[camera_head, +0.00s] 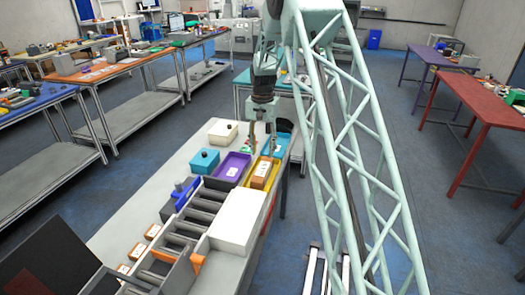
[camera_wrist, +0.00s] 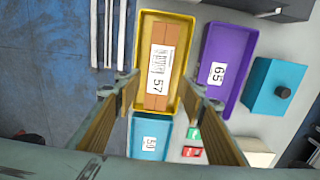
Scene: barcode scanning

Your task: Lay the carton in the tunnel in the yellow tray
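The yellow tray (camera_head: 273,178) is on the table, right of the purple tray; it also shows in the wrist view (camera_wrist: 178,20). A brown carton (camera_head: 259,177) with a white label reading 57 lies flat in it, lengthwise; the wrist view shows it from above (camera_wrist: 157,90). My gripper (camera_head: 262,143) is above the trays. In the wrist view my gripper (camera_wrist: 161,88) has its fingers wide apart, one on each side of the carton, with nothing held between them. A white box-like cover (camera_head: 234,228), possibly the tunnel, stands by the rollers; its inside is hidden.
The purple tray (camera_wrist: 228,35) and cyan tray (camera_wrist: 150,139) are next to the yellow one. A lidded teal box (camera_head: 204,161) stands left. Rollers (camera_head: 184,238) run along the table, with several cartons (camera_head: 153,232) beside them. The floor (camera_wrist: 40,70) lies beyond the table edge.

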